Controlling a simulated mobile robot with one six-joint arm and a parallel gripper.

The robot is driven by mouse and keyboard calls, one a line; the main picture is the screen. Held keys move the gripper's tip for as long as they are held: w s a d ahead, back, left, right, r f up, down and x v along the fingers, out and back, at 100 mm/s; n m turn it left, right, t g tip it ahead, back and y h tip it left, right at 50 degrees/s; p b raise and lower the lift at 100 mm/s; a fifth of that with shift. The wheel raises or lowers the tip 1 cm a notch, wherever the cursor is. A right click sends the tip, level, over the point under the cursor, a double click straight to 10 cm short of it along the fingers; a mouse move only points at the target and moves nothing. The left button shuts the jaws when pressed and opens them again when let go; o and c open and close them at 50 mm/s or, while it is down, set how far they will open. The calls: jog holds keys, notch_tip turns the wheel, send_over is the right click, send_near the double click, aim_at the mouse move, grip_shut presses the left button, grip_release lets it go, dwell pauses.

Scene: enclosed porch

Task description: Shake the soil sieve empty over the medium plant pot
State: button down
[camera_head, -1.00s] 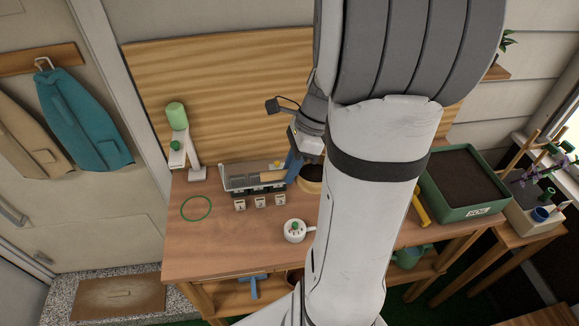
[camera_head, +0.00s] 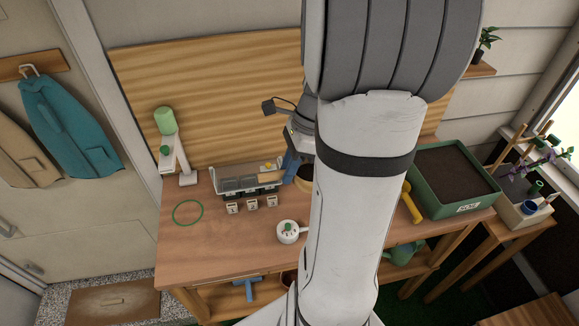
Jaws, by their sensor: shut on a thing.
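My gripper (camera_head: 300,146) is above the back middle of the workbench, largely hidden behind my own arm; its fingertips cannot be made out. Just below it is a round, tan-rimmed thing with a dark inside (camera_head: 305,177), partly covered by my arm. I take it for the soil sieve, but cannot tell it surely from a pot. A blue piece (camera_head: 290,166) shows at its left; what it belongs to is unclear. The medium plant pot cannot be made out for certain, and whether soil is falling cannot be seen.
The workbench (camera_head: 205,250) holds a divided tray (camera_head: 223,190), small labelled blocks, a white cup (camera_head: 288,232), a green ring (camera_head: 174,213) and a white stand (camera_head: 186,178). Right of my arm are a yellow tool (camera_head: 411,205) and a green soil box (camera_head: 432,204). The front left is clear.

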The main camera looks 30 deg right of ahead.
jog(key=shift+s+d+f, duration=0.1)
jog(key=shift+s+d, duration=0.4)
jog(key=shift+d, duration=1.1)
jog(key=shift+s+d+f, duration=0.15)
jog(key=shift+s+d, duration=0.35)
jog(key=shift+d, duration=1.1)
jog(key=shift+s+d+f, duration=0.1)
jog(key=shift+s+d, duration=0.4)
jog(key=shift+d, duration=1.1)
dwell(0.4)
jog(key=shift+s+a, duration=0.3)
jog(key=shift+s, duration=0.4)
jog(key=shift+w+d, duration=0.25)
jog(key=shift+w, duration=0.35)
jog(key=shift+w+d, duration=0.2)
jog(key=shift+w, duration=0.4)
jog(key=shift+s+a, duration=0.25)
jog(key=shift+s, duration=0.4)
jog(key=shift+s+a, duration=0.2)
jog(key=shift+s, duration=0.4)
jog(key=w, duration=0.1)
jog(key=w+d, duration=0.1)
jog(key=shift+w, duration=0.3)
